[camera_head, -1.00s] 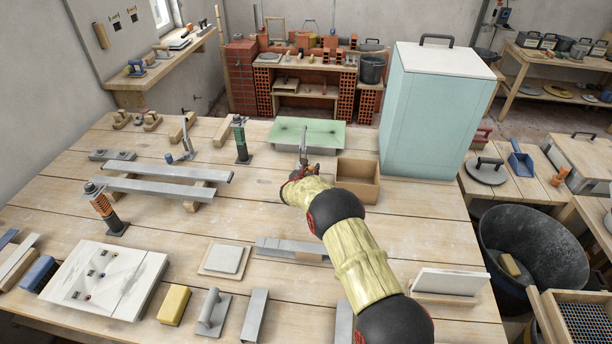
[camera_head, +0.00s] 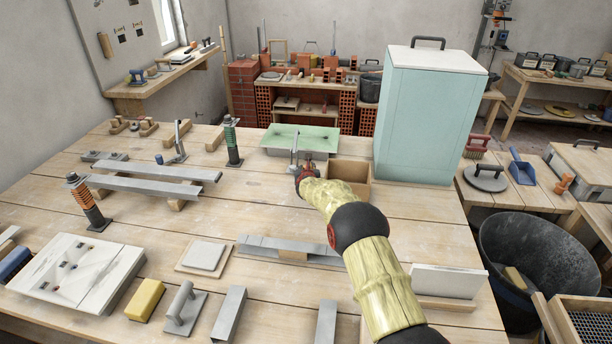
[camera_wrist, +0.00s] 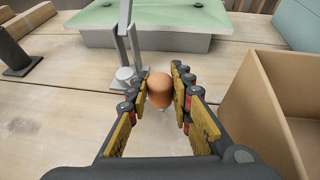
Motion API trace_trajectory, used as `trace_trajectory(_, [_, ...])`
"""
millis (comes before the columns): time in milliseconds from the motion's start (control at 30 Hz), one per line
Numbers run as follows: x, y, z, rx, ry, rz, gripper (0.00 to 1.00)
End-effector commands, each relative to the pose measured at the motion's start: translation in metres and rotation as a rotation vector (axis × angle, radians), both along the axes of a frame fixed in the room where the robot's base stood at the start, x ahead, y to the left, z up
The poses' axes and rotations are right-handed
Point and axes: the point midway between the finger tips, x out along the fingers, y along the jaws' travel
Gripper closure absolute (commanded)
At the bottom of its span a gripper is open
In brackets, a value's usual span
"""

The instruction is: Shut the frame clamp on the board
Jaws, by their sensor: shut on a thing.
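The frame clamp (camera_wrist: 124,40) is grey metal and stands just in front of the green board (camera_wrist: 160,22) in the wrist view. One arm of the clamp stands upright, and a round orange-brown knob (camera_wrist: 158,90) sits low on the near side. My gripper (camera_wrist: 160,80) has its fingers closed on both sides of this knob. In the head view, the clamp (camera_head: 294,150) rises beside my gripper (camera_head: 302,167), at the near edge of the green board (camera_head: 300,134). My gripper partly hides the clamp's lower part there.
An open cardboard-brown box (camera_head: 352,178) stands close to the right of my gripper. A tall pale-green cabinet (camera_head: 428,125) stands behind it. Another upright clamp with a blue knob (camera_head: 178,142) and metal rails (camera_head: 150,185) lie left. The bench in front of the rails is partly clear.

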Motion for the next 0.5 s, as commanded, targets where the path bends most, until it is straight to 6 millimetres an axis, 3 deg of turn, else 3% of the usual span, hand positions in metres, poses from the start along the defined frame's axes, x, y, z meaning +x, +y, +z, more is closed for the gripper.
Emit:
trace_trajectory(300, [0.0002, 0.0017, 0.0032, 0.000, -0.002, 0.004, 1.00])
trace_trajectory(333, [0.0002, 0.0017, 0.0032, 0.000, -0.002, 0.004, 0.78])
trace_trajectory(500, [0.0002, 0.0011, 0.0023, 0.000, -0.002, 0.003, 0.68])
